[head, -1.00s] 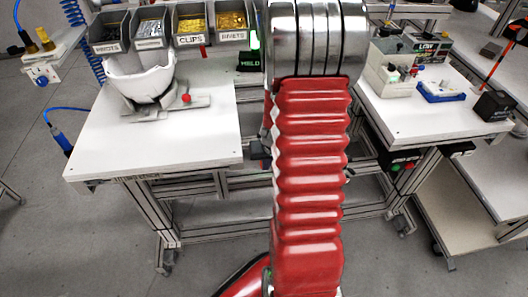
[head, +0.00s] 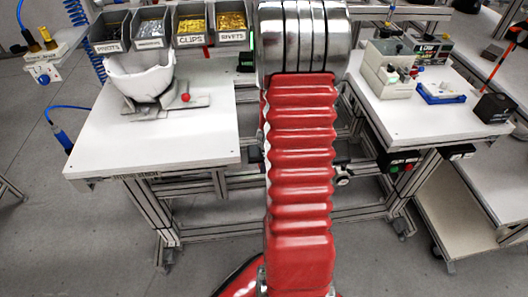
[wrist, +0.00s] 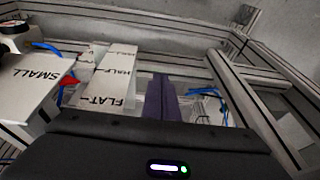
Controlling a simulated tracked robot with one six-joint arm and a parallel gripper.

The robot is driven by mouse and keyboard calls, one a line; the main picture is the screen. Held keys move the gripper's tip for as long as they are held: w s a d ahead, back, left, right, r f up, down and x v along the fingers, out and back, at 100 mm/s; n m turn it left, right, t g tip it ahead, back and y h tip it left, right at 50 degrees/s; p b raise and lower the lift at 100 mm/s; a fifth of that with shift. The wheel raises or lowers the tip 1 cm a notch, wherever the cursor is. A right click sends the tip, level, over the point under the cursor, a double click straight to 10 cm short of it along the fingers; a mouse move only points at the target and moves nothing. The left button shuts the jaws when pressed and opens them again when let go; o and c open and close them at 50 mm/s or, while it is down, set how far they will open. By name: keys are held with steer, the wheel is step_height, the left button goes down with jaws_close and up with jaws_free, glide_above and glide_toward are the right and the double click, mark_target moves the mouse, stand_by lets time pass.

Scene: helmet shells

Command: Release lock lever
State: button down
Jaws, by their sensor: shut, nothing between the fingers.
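A white helmet shell (head: 140,80) sits on a grey fixture (head: 135,115) on the left table. A red ball knob (head: 185,98) stands at the fixture's right side; it looks like the lock lever's end, but the lever itself is too small to make out. My gripper (wrist: 163,85) shows in the wrist view as two dark fingers close together, shut and empty, over frame bars and labelled plates. It is hidden in the head view behind my red-sleeved arm. Neither the shell nor the knob can be made out for certain in the wrist view.
Grey bins (head: 150,30) of small parts line the left table's back edge. The front of the left table (head: 165,150) is clear. The right table (head: 430,115) holds a grey box (head: 388,75) and a blue tray (head: 440,93). A SMALL plate (wrist: 35,80) lies left of my fingers.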

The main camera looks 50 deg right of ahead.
steer(key=shift+r, duration=0.15)
steer(key=s+a+r, duration=0.5)
steer(key=s+r, duration=0.3)
steer(key=s, duration=0.1)
steer(key=shift+a+r, duration=0.15)
steer(key=shift+r, duration=0.25)
stand_by(0.3)
stand_by(0.6)
steer(key=a+r+n+t+y, duration=0.1)
steer(key=a+r+n, duration=0.6)
steer(key=a+r, duration=1.5)
steer(key=a+t, duration=0.1)
steer(key=a, duration=0.2)
steer(key=shift+a+n+t, duration=0.3)
steer(key=shift+a, duration=0.1)
